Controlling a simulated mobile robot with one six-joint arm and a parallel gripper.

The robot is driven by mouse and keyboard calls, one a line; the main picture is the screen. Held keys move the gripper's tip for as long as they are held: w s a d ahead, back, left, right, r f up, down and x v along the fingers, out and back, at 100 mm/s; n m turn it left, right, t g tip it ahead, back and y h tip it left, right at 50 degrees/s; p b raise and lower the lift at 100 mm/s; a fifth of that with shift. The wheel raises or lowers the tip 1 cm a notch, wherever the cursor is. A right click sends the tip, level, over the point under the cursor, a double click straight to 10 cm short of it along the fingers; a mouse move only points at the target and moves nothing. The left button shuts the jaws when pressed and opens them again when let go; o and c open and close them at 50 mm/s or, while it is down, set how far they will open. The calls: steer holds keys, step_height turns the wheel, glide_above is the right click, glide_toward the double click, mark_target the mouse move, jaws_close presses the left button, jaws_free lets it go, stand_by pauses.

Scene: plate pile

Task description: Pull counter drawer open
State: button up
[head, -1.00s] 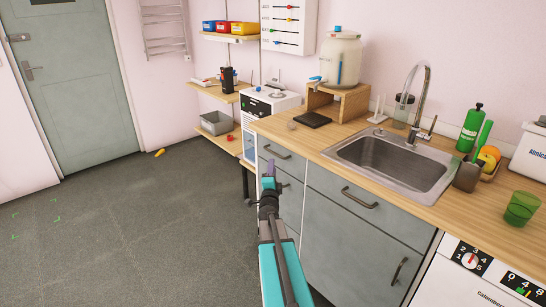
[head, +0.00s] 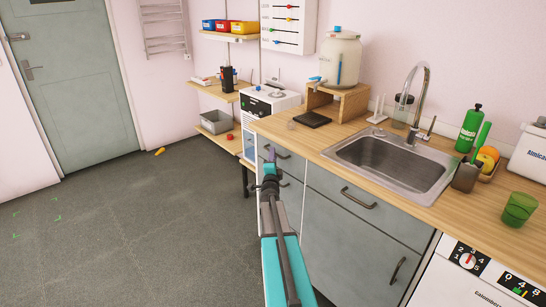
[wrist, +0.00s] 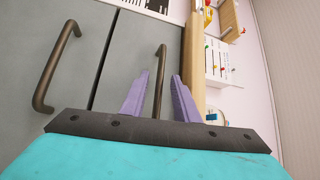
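The grey counter drawer (head: 264,151) is the top one of the left column, under the wooden worktop, and looks closed. Its dark bar handle (head: 284,153) is partly behind my gripper (head: 271,158) in the head view. In the wrist view, which is turned sideways, my gripper (wrist: 160,74) has its two purple fingers apart. The drawer handle (wrist: 161,62) shows in the gap between them. I cannot tell whether the handle is within the fingers' reach or still beyond their tips. The fingers are not closed on it.
A lower drawer handle (wrist: 55,70) shows at left in the wrist view. The worktop (head: 296,137) overhangs the drawers. A sink (head: 390,165) and a cupboard with a handle (head: 398,270) lie to the right.

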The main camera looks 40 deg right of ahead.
steer(key=shift+w+d, duration=0.2)
steer(key=shift+d, duration=0.05)
steer(key=shift+c, duration=0.4)
jaws_close()
steer(key=shift+s, duration=0.1)
